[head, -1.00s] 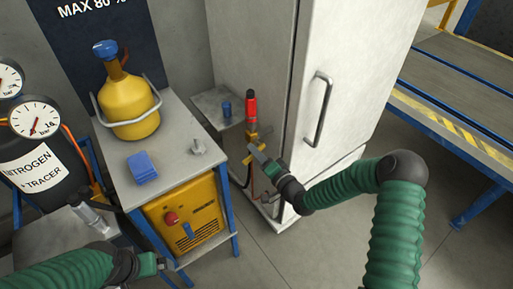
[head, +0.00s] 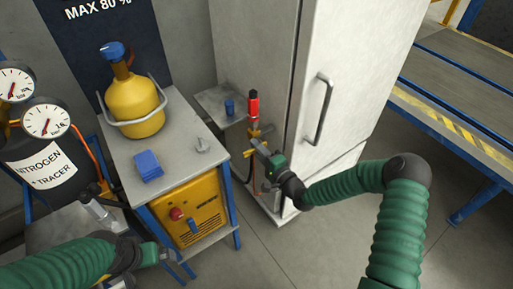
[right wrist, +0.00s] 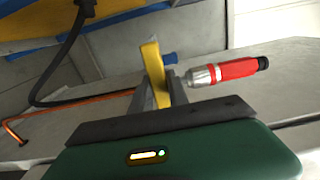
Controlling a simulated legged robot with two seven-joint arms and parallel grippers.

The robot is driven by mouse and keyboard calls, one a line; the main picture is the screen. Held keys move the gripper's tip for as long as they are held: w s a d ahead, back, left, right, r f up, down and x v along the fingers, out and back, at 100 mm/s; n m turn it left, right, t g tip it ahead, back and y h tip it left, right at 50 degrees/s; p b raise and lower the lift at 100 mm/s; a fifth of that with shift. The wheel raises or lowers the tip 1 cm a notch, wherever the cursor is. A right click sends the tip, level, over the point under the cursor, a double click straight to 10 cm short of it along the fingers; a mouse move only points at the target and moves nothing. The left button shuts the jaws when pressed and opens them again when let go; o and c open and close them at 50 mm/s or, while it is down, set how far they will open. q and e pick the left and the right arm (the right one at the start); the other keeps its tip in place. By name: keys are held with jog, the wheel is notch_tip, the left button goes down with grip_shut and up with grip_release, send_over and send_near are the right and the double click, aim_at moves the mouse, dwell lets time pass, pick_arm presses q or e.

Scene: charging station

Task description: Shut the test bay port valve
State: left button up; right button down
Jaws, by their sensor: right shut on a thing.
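The port valve has a yellow handle (head: 254,133) below a red-and-black cylindrical fitting (head: 253,106), beside the white cabinet. My right gripper (head: 261,147) reaches it from the front right. In the right wrist view the yellow handle (right wrist: 154,72) stands between the fingers (right wrist: 160,92), and the gripper is shut on it. The red fitting with its silver collar (right wrist: 228,70) lies just right of the fingers. The fingers partly hide the valve body in the head view. My left gripper (head: 162,257) is at the lower left, away from the valve; its opening is unclear.
The white cabinet (head: 345,70) stands close right of the valve. A grey cart (head: 185,130) on the left carries a yellow bottle (head: 134,100) and a blue block (head: 147,165). A nitrogen cylinder (head: 45,165) with gauges stands further left. Floor in front is clear.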

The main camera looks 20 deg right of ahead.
jog(key=shift+d+f, duration=0.15)
jog(key=shift+f, duration=0.05)
jog(key=c, duration=1.6)
grip_release()
jog(key=o, duration=0.3)
jog(key=shift+r, duration=0.1)
jog(key=p+v, duration=0.2)
jog(key=v, duration=1.5)
jog(key=shift+w, duration=0.1)
